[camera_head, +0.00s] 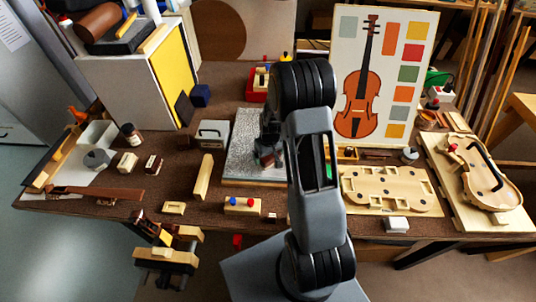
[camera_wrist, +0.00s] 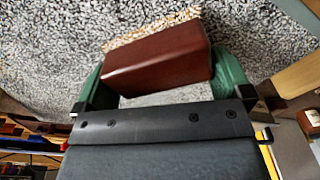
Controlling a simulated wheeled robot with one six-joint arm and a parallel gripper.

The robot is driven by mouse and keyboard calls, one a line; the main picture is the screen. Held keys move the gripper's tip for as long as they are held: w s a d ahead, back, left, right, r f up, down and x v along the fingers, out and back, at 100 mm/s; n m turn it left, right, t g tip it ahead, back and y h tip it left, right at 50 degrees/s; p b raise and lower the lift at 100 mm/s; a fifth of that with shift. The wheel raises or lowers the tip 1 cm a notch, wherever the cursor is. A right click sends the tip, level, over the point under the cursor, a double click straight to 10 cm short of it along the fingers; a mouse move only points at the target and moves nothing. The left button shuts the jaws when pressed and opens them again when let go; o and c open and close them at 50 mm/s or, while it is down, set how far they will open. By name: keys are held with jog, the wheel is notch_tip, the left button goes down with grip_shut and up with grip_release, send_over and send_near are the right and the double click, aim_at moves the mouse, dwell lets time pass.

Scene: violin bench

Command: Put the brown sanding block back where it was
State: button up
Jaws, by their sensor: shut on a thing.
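The brown sanding block (camera_wrist: 158,58) is a reddish-brown box held between the two green finger pads of my gripper (camera_wrist: 165,75) in the wrist view. In the head view the block (camera_head: 267,159) shows small and partly hidden at my gripper (camera_head: 270,158). My gripper is shut on it. Below and behind it is a speckled grey-white slab (camera_head: 240,150) on the bench. I cannot tell whether the block touches the slab or is held just above it.
My arm hides part of the bench centre. A grey box (camera_head: 212,133) and a wooden bar (camera_head: 203,176) stand left of the slab. A wooden violin mould (camera_head: 390,188) lies to the right, with a violin body (camera_head: 490,185) beyond it. A violin poster (camera_head: 384,75) stands behind.

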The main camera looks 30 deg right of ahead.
jog(key=o, duration=0.8)
jog(key=shift+f, duration=0.1)
notch_tip(320, 180, up, 12)
jog(key=f, duration=0.1)
jog(key=shift+s+a+r+m+t, duration=0.1)
jog(key=shift+s+a+r+t, duration=0.4)
jog(key=shift+s+a+r, duration=1.6)
jog(key=shift+s+a+r+m+t, duration=0.1)
jog(key=shift+s+a+r+t, duration=0.7)
jog(key=shift+s+r, duration=2.25)
jog(key=shift+s+a+r+m+t, duration=0.1)
jog(key=shift+s+a+r+t, duration=0.1)
jog(key=shift+s+a+r, duration=2.45)
jog(key=shift+s+d+f, duration=0.8)
jog(key=shift+s+f, duration=0.05)
jog(key=shift+f, duration=0.1)
